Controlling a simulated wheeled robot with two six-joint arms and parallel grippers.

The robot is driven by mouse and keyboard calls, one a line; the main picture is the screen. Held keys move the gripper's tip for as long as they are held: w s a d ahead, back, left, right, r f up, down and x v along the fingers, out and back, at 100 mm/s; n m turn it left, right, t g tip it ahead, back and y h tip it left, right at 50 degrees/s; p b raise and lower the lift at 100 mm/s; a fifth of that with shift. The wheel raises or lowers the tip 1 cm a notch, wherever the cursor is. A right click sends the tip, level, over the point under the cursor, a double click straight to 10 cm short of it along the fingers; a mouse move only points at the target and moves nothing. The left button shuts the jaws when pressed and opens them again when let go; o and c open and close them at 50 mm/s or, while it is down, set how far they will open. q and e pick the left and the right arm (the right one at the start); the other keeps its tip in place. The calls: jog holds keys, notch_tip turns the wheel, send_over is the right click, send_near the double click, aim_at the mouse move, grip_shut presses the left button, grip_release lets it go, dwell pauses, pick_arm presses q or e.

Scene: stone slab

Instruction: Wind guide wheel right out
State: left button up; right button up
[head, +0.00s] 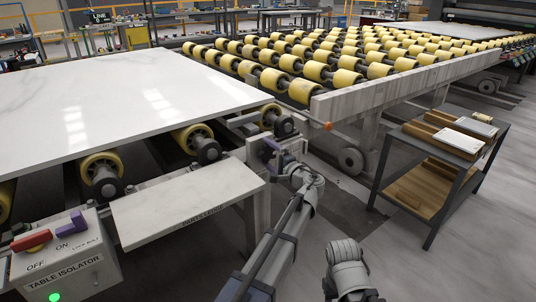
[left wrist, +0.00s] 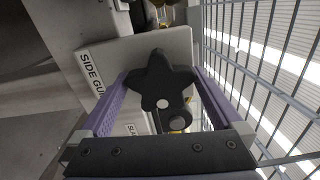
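A black star-shaped knob (left wrist: 160,80) shows in the left wrist view in front of a pale plate (left wrist: 178,45) lettered "SIDE GU…", the rest of the word hidden. My left gripper (left wrist: 160,76) has its two purple fingers wide apart, one on each side of the knob. The knob fills the gap between the fingertips; I cannot tell whether they press on it. In the head view my left gripper (head: 268,150) is at the slab table's right front corner, by a yellow-rimmed guide wheel (head: 270,118). The knob cannot be made out there. My right gripper is out of view.
A white stone slab (head: 130,100) covers the table. More yellow wheels (head: 103,172) line its front edge. A parts ledge (head: 185,205) and a switch box (head: 70,265) are front left. A roller conveyor (head: 320,70) lies behind; a cart (head: 450,165) stands right. A wire grid (left wrist: 265,75) runs beside the left gripper.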

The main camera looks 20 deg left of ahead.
pick_arm(q)
jog(key=v, duration=0.7)
jog(key=shift+s+d, duration=0.25)
jog(key=shift+d, duration=0.1)
